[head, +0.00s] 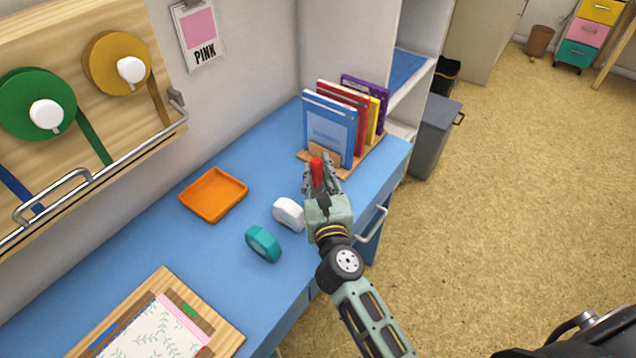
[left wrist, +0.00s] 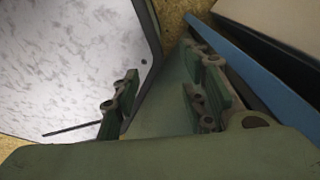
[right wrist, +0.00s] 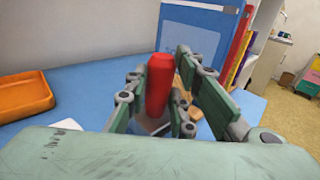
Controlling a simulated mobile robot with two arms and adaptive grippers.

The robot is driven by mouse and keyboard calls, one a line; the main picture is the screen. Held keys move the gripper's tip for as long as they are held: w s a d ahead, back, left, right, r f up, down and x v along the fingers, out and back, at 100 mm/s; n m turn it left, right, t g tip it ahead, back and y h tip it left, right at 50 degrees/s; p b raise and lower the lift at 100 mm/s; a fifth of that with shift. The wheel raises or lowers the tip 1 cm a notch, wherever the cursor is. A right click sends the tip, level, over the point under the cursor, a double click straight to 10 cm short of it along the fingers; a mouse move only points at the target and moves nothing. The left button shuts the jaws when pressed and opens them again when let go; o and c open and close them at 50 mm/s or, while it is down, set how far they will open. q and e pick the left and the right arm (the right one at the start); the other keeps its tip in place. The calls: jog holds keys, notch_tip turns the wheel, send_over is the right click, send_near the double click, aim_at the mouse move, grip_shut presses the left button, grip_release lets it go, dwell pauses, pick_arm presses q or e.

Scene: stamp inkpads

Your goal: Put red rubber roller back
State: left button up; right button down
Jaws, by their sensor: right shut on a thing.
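The red rubber roller (head: 317,172) stands roughly upright between the fingers of my right gripper (head: 321,181), which is shut on it. In the right wrist view the roller (right wrist: 159,84) is a plain red cylinder; its lower end is partly hidden by the fingers (right wrist: 157,107). The gripper is over the right part of the blue desk, in front of the book stand. An orange tray (head: 187,204) lies on the desk to the left, apart from the gripper. My left gripper (left wrist: 164,104) shows only in the left wrist view, its fingers apart with nothing between them.
Several books (head: 331,132) stand in a wooden holder (head: 374,151) just beyond the right gripper. A white block (head: 288,213) and a teal roll (head: 263,244) lie left of it. A wooden board with patterned paper (head: 155,330) lies at the front left. Desk around the tray is clear.

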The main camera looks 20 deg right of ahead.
jog(key=shift+f, duration=0.95)
pick_arm(q)
jog(key=shift+d+f, duration=0.15)
jog(key=shift+f, duration=0.45)
jog(key=shift+s, duration=0.1)
pick_arm(e)
jog(key=shift+f+b, duration=0.1)
jog(key=shift+b, duration=0.25)
jog(key=c, duration=1.5)
grip_release()
pick_arm(q)
jog(key=shift+s+f, duration=0.15)
